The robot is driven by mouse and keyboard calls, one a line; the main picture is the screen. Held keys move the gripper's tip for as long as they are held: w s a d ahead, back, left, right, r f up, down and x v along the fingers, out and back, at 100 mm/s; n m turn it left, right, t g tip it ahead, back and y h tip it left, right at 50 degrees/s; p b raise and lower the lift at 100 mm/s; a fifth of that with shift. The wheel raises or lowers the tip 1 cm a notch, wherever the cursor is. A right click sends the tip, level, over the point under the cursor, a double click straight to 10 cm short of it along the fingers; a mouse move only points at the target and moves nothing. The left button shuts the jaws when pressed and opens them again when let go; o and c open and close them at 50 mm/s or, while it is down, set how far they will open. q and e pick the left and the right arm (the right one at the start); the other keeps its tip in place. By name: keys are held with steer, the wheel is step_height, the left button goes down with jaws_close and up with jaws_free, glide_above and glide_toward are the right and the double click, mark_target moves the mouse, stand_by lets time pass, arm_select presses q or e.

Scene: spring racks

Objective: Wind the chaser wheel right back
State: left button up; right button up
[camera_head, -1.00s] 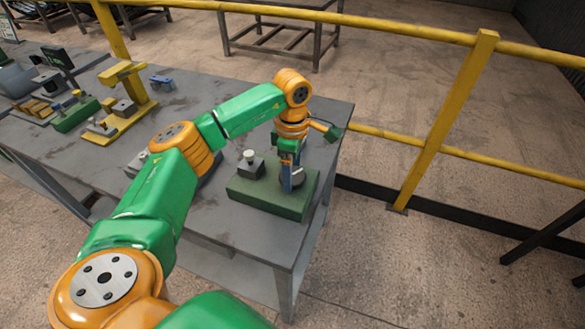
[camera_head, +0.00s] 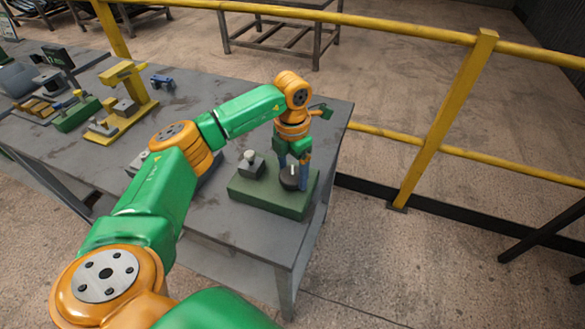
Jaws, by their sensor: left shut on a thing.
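A green base block (camera_head: 265,198) sits near the front right corner of the grey table. On its right part is a small dark round wheel (camera_head: 289,183) with a pale mark on top, which I take for the chaser wheel. On its left part stands a dark block with a light knob (camera_head: 250,162). My left gripper (camera_head: 296,179) points down over the wheel, its blue fingers on either side, shut on it. My wrist hides part of the wheel's back. My right gripper is not in view.
The grey table (camera_head: 212,215) has free room left of the green base. A yellow stand (camera_head: 127,100), a small blue object (camera_head: 162,82) and another green block (camera_head: 76,114) stand farther left. A yellow railing (camera_head: 440,125) runs behind and to the right.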

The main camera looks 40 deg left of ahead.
arm_select(q)
steer(key=n, duration=0.6)
steer(key=shift+n+p, duration=0.3)
steer(key=shift+p, duration=0.1)
stand_by(0.4)
